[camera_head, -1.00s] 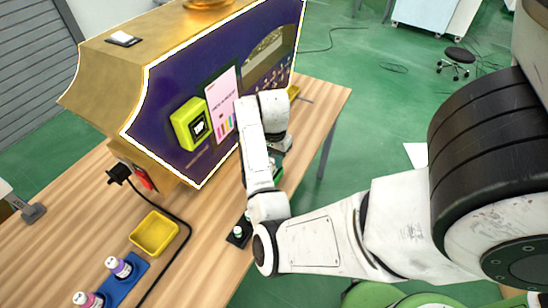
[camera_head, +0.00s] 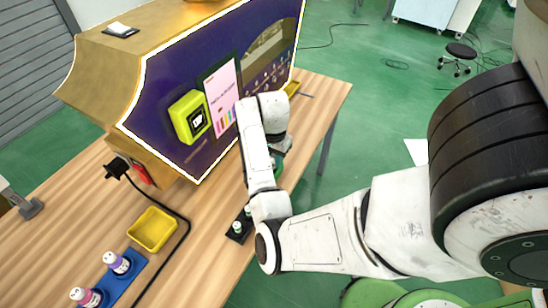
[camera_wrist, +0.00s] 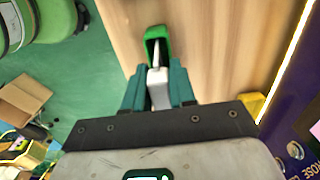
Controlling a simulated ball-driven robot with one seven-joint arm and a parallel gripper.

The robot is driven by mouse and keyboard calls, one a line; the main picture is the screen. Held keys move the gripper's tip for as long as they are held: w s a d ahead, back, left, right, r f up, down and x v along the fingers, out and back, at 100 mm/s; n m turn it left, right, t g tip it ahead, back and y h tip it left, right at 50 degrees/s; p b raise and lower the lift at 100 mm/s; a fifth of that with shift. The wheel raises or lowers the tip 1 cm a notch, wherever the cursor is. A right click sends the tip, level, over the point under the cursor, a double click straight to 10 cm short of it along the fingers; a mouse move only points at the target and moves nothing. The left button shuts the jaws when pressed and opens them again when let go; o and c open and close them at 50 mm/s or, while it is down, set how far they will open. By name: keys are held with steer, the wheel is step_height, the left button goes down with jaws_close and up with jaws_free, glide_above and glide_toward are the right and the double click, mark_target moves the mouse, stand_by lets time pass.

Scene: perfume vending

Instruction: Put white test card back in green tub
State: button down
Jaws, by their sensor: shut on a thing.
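In the wrist view, my gripper (camera_wrist: 160,90) has two teal fingers shut on the white test card (camera_wrist: 158,84). The card is seen nearly edge-on and points away from the fingers toward the green tub (camera_wrist: 150,34). Its narrow far end overlaps the tub's opening in the picture; I cannot tell how deep it reaches. In the head view, my arm hides the fingers and the card. Only a bit of green shows beside the wrist there, and I cannot tell if it is the tub.
The vending machine (camera_head: 160,90) stands close beside my arm. On the wooden table (camera_head: 75,215) are a yellow tray (camera_head: 153,229), a blue rack (camera_head: 125,278) with bottles, a black cable, and a small black holder (camera_head: 238,232) near the front edge.

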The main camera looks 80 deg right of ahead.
steer(key=shift+f, duration=0.1)
steer(key=shift+c, duration=1)
jaws_free()
steer(key=shift+r+p, duration=1.15)
steer(key=shift+p, duration=0.05)
stand_by(0.6)
steer(key=shift+r+p, duration=3.9)
steer(key=shift+p, duration=0.1)
steer(key=shift+f, duration=0.1)
